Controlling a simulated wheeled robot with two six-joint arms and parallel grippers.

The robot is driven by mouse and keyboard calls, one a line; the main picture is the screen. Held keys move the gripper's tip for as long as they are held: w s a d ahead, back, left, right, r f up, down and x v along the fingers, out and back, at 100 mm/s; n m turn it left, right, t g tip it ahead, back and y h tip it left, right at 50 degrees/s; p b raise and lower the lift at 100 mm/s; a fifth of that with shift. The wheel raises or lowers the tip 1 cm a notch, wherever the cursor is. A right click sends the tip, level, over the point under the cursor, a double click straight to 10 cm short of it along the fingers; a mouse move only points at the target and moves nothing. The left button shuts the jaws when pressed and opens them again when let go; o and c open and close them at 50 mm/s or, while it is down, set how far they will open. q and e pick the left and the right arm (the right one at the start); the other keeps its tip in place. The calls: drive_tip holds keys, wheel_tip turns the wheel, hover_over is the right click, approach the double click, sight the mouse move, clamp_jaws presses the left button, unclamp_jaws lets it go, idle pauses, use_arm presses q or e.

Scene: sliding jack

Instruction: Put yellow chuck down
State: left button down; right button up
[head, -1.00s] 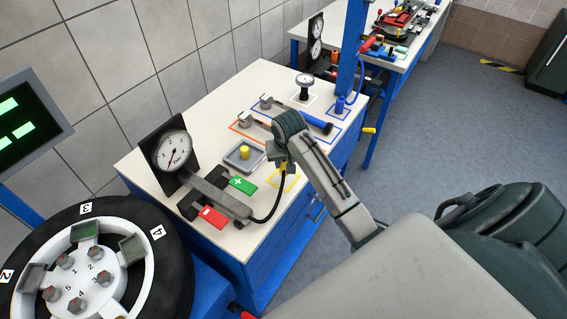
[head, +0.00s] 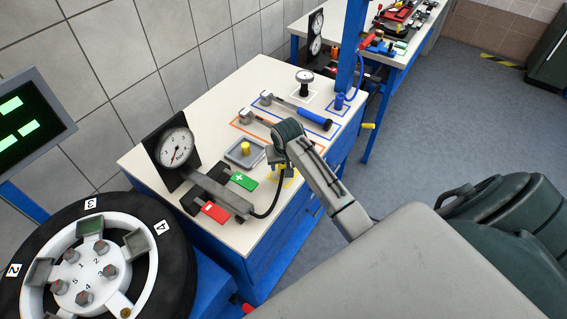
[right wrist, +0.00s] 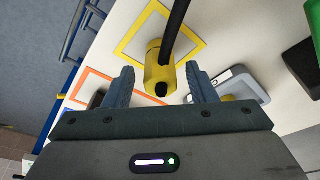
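The yellow chuck (right wrist: 156,72), on the end of a black hose (right wrist: 178,22), shows in the right wrist view between the two fingers of my right gripper (right wrist: 159,68). A gap shows on each side of it, so the fingers are open and not clamped on it. The chuck overlaps the near edge of a yellow square outline (right wrist: 186,26) on the white tabletop; I cannot tell whether it touches the surface. In the head view my right gripper (head: 280,166) is low over the bench by the yellow outline (head: 291,180) and mostly covers the chuck. My left gripper is not in view.
A grey tray (head: 233,157) with a yellow cap stands left of the gripper. A pressure gauge (head: 175,148) with green (head: 243,181) and red (head: 215,212) pads is nearer. A blue-handled tool (head: 314,118) lies behind. A wheel (head: 165,260) is at lower left.

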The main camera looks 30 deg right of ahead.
drive_tip(key=shift+r, duration=0.1)
drive_tip(key=b+v, duration=0.3)
drive_tip(key=v, duration=0.9)
drive_tip(key=shift+a, duration=0.1)
